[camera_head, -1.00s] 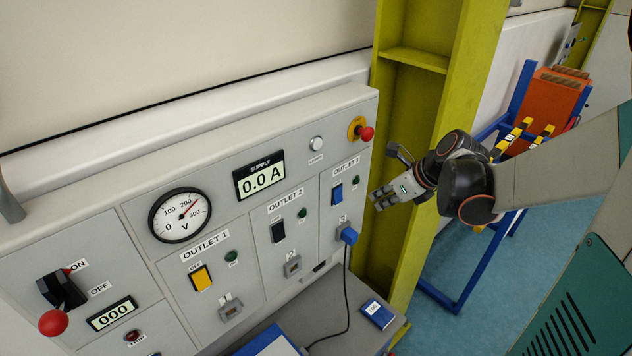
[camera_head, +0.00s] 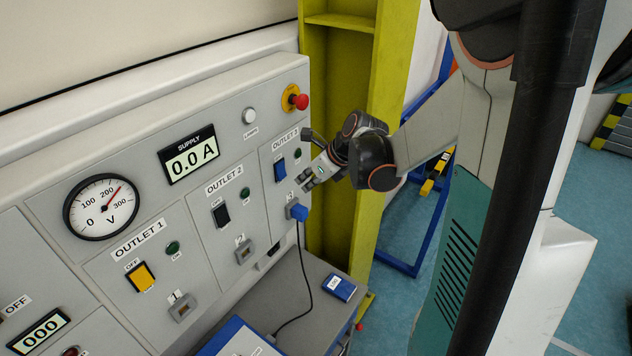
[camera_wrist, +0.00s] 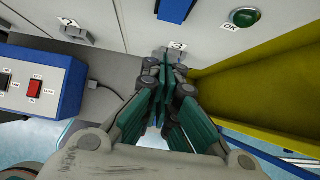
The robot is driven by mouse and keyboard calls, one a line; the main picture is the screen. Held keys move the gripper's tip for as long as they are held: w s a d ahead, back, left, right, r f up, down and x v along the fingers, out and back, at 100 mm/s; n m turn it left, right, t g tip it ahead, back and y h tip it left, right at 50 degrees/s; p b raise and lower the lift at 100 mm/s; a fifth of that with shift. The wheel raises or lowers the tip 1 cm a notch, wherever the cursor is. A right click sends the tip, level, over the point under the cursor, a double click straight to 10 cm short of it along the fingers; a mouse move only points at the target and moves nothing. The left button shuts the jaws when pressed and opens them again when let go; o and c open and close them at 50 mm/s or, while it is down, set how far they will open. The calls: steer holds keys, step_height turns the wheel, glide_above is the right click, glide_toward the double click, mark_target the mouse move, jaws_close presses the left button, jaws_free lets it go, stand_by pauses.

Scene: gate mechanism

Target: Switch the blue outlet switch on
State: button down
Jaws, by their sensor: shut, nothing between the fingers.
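The blue outlet switch (camera_head: 280,170) is on the grey panel under the OUTLET 3 label, at the panel's right end. In the wrist view its lower part (camera_wrist: 176,9) shows at the top edge. Whether it is on or off cannot be told. The round green OK lamp (camera_head: 298,154) sits beside it. My gripper (camera_head: 309,183) is shut and empty, close in front of the panel, just right of and below the switch. In the wrist view my gripper (camera_wrist: 166,72) points at the panel below the switch, and I see no contact with the switch.
A blue plug (camera_head: 298,211) with a black cable is in the socket below the switch. A red emergency button (camera_head: 301,102) is above. A yellow-green column (camera_head: 340,80) stands right of the panel. A blue box with a red switch (camera_wrist: 36,89) is on the bench.

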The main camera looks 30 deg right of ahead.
mark_target(281, 170)
steer(key=w, duration=0.1)
steer(key=w+a, duration=0.1)
steer(key=w+f, duration=0.1)
steer(key=w, duration=0.1)
steer(key=shift+w+a+f, duration=0.1)
steer(key=shift+a, duration=0.25)
steer(key=shift+w+a+f+t+b, duration=0.15)
steer(key=shift+w+f+t+b, duration=0.2)
steer(key=shift+b, duration=0.3)
steer(key=shift+s+r, duration=0.1)
steer(key=shift+r, duration=0.15)
